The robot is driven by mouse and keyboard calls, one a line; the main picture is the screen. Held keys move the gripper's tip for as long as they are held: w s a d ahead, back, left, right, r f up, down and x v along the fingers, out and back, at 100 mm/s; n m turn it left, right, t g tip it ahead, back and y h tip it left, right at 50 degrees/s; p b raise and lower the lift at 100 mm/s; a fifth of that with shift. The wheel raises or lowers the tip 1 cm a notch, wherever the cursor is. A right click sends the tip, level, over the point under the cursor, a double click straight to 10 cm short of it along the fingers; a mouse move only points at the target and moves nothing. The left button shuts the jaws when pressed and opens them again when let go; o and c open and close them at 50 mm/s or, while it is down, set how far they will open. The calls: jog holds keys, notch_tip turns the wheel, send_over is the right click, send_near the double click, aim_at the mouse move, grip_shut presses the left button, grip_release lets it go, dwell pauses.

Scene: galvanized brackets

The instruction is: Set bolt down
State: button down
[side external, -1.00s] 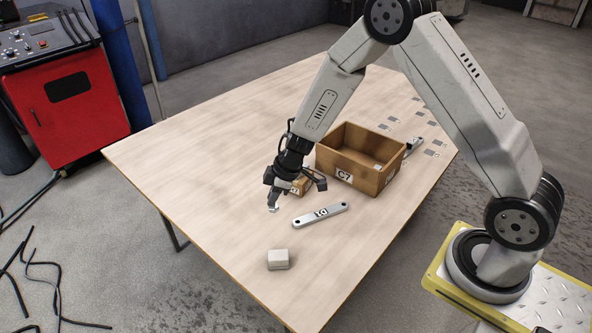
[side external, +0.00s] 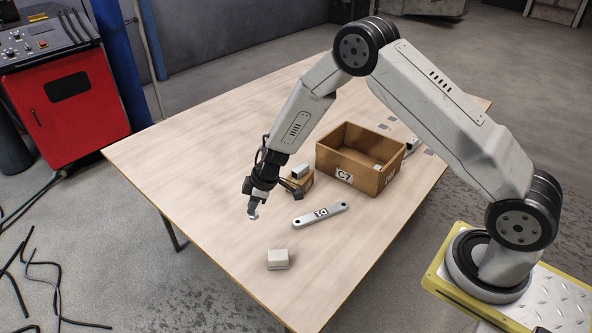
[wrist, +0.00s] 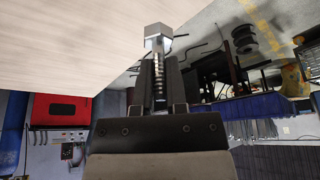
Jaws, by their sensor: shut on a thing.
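My gripper (side external: 254,205) is above the left part of the wooden table (side external: 190,130). It is shut on a silver hex bolt (wrist: 158,42). In the wrist view the bolt's hex head sticks out past the fingertips and its threaded shank runs between the fingers. In the side view the bolt shows only as a small bright shape (side external: 252,216) under the fingers. I cannot tell exactly how far it is above the table.
A flat galvanized bar (side external: 320,215) and a pale block (side external: 278,259) lie nearer. The table's left side is clear.

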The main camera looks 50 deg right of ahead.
jog(key=shift+w+a+f, duration=0.15)
jog(key=shift+w+f, duration=1.15)
jog(key=shift+w, duration=0.35)
jog(key=shift+w+a+f, duration=0.15)
jog(key=shift+w+f, duration=1.1)
jog(key=shift+w, duration=0.45)
jog(key=shift+w+a+f, duration=0.15)
jog(key=shift+w+f, duration=1.15)
jog(key=shift+w, duration=0.35)
jog(key=shift+f, duration=0.1)
jog(key=shift+w+f, duration=0.25)
jog(key=shift+f, duration=1.55)
jog(key=shift+f, duration=0.15)
jog(key=c, duration=0.7)
grip_release()
jog(key=shift+o, duration=0.2)
jog(key=shift+r, duration=0.2)
